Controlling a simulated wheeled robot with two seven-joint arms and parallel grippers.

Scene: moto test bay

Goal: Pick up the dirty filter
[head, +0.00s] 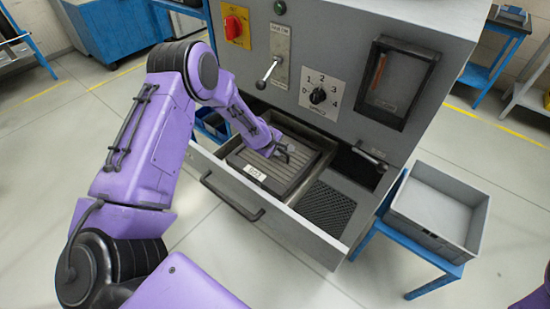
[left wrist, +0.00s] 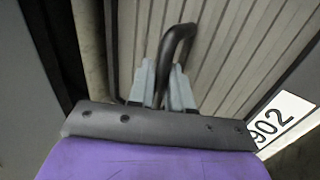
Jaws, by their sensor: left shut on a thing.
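The dirty filter (head: 262,169) is a grey-brown pleated panel in a dark frame. It lies in the left part of the open drawer (head: 294,222), with a white label on its near edge. My left gripper (head: 283,152) reaches down over it and is shut on the filter's dark loop handle. In the left wrist view the fingers (left wrist: 165,88) close around the handle (left wrist: 178,45), with the pleats (left wrist: 220,45) behind and a label reading 902 at the right. The fingers hide the lower end of the handle. My right gripper is out of view.
The grey machine panel (head: 345,45) with knobs and a lever rises behind the drawer. A dark mesh compartment (head: 328,206) fills the drawer's right part. An empty grey crate (head: 437,212) stands on a blue stand (head: 402,238) at the right. The drawer handle (head: 230,200) sticks out in front.

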